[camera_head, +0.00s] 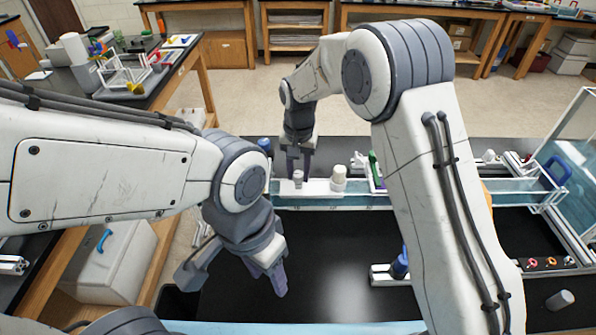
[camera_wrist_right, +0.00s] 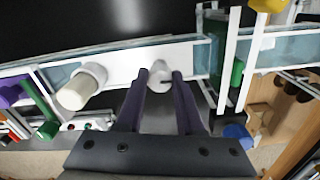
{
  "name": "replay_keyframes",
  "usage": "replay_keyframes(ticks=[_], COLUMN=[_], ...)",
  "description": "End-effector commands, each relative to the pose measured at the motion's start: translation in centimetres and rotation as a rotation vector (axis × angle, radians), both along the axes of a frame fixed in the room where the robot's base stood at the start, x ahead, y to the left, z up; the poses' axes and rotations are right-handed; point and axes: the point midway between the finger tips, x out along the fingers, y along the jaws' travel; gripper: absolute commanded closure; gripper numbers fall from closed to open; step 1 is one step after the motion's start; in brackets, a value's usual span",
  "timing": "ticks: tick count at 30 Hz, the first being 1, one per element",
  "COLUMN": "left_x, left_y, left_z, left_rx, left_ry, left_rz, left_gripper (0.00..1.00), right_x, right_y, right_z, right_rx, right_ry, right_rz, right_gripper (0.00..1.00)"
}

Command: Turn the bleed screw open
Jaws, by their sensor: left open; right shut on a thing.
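A white rail with a blue-tinted channel (camera_head: 400,194) runs across the black table. A small white knob, which looks like the bleed screw (camera_head: 298,184), stands on its left part. My right gripper (camera_head: 298,172) points down over the knob and is shut on it. In the right wrist view the knob (camera_wrist_right: 159,82) sits between the two dark fingers. A second, larger white cap (camera_head: 338,184) stands just to the right; it also shows in the right wrist view (camera_wrist_right: 82,88). My left gripper (camera_head: 230,288) is open and empty, low at the left front of the table.
A green-handled part (camera_head: 375,170) stands on the rail behind my right forearm. A blue knob (camera_head: 400,264) on a bracket and a grey cylinder (camera_head: 559,299) lie at front right. A clear panel (camera_head: 575,165) rises at the right edge. The black middle of the table (camera_head: 330,265) is clear.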

Motion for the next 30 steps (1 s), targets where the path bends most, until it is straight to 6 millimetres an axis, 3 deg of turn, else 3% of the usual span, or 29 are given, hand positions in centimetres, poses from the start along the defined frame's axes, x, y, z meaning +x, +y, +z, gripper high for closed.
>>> replay_keyframes(ticks=[11,30], left_x=[0.00,0.01], left_y=[0.00,0.00], left_z=[0.12,0.46], left_rx=[0.000,0.000], left_ry=[0.000,0.000], left_rz=[0.000,-0.001], left_gripper=[0.50,0.50], right_x=[0.04,0.10], right_y=[-0.03,-0.01], right_z=[0.10,0.16], right_rx=[0.000,-0.001], right_ry=[0.000,-0.002], right_rz=[0.105,0.677], right_gripper=[1.00,1.00])
